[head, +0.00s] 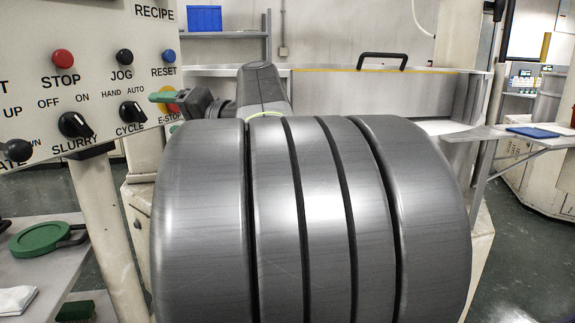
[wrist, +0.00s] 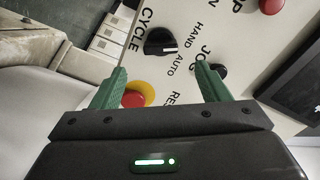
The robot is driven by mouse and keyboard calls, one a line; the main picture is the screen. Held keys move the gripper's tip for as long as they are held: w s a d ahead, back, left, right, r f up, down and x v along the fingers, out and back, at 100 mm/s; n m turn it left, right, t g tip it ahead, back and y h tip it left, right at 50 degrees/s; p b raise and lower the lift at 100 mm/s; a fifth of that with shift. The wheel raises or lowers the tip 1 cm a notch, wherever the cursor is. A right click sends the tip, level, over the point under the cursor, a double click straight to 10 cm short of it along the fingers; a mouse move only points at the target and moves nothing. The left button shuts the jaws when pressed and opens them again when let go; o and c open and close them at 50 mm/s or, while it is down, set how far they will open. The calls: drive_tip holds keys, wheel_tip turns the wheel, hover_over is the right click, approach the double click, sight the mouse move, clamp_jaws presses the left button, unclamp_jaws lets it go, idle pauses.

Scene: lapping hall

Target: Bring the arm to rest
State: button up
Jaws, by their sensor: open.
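My arm (head: 262,88) reaches left toward the control panel (head: 85,25). My gripper (head: 162,97) is in front of the panel's right edge, near the E-stop. In the wrist view my gripper (wrist: 162,76) has its two green fingers apart, with nothing held between them. The red E-stop button (wrist: 138,95) shows behind the gap, close to the left finger. The black CYCLE knob (wrist: 160,41) is farther up. The black JOG button (wrist: 218,70) is partly hidden by the right finger. Contact with the panel cannot be told.
A large grey ribbed form fills the middle foreground of the head view and hides what lies behind. A green round item (head: 42,239) and a white cloth (head: 16,299) lie at lower left. A blue bin (head: 204,18) stands on the back shelf. A side table (head: 520,136) stands right.

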sight(141, 113)
drive_tip(key=v, duration=0.5)
drive_tip(key=x, duration=0.9)
drive_tip(key=p+x, duration=0.1)
drive_tip(key=x, duration=0.4)
drive_tip(key=shift+w+a+r, duration=0.1)
drive_tip(key=shift+a+r, duration=0.15)
drive_tip(key=shift+a, duration=0.05)
drive_tip(key=shift+d+r+m+p, duration=0.1)
drive_tip(key=shift+d+m+p, duration=0.05)
drive_tip(key=shift+m+p, duration=0.65)
drive_tip(key=m+p, duration=0.4)
drive_tip(key=p, duration=0.4)
drive_tip(key=m+p, duration=0.6)
drive_tip(key=p, duration=0.6)
drive_tip(key=shift+m, duration=0.3)
drive_tip(key=shift+d+f, duration=0.25)
drive_tip(key=shift+f, duration=0.1)
drive_tip(key=shift+s+d, duration=0.35)
drive_tip(key=shift+d, duration=0.25)
